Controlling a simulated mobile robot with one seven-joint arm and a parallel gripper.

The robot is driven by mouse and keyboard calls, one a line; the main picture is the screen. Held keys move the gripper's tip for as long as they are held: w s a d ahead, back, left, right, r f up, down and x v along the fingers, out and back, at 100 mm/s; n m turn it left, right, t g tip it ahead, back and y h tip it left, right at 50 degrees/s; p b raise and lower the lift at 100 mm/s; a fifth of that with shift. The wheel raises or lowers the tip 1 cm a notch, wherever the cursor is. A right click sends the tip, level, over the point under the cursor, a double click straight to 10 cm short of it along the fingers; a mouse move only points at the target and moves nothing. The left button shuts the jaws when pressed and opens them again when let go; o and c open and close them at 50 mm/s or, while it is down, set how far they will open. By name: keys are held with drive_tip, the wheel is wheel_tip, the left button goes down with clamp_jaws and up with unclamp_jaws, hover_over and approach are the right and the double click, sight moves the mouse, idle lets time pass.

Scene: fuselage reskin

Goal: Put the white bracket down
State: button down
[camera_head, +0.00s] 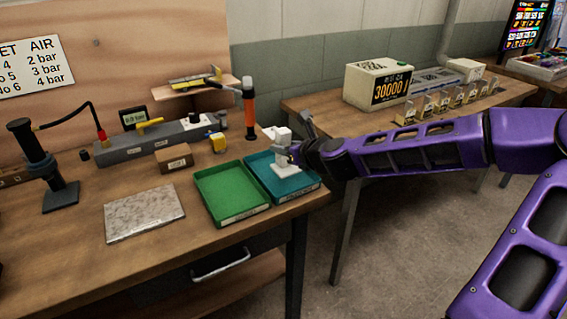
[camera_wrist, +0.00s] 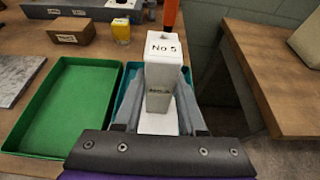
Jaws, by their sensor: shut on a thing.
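The white bracket (camera_wrist: 164,75) has an upright block marked "No 5" and a flat white foot. My gripper (camera_wrist: 160,115) is shut on it, one finger on each side. In the head view the white bracket (camera_head: 287,169) is upright over the teal tray (camera_head: 314,187), at the right end of the workbench. Its foot is inside the tray's outline; I cannot tell whether it touches the tray floor. My gripper (camera_head: 290,153) reaches in from the right. The wrist view hides most of the teal tray (camera_wrist: 118,97) behind the bracket and fingers.
An empty green tray (camera_head: 231,193) stands left of the teal one. A cardboard box (camera_head: 174,158), a yellow item (camera_head: 217,142) and an orange-black upright tool (camera_head: 249,105) stand behind. A grey slab (camera_head: 145,212) lies at left. A second table (camera_head: 330,104) is at right, past a gap.

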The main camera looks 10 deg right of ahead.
sight(284, 166)
drive_tip(key=shift+f+b, duration=0.5)
drive_tip(key=shift+f, duration=1.3)
drive_tip(key=shift+f, duration=0.2)
drive_tip(key=shift+c, duration=2.4)
unclamp_jaws()
drive_tip(key=shift+r, duration=0.2)
drive_tip(key=p+v, duration=0.3)
drive_tip(key=v, duration=0.9)
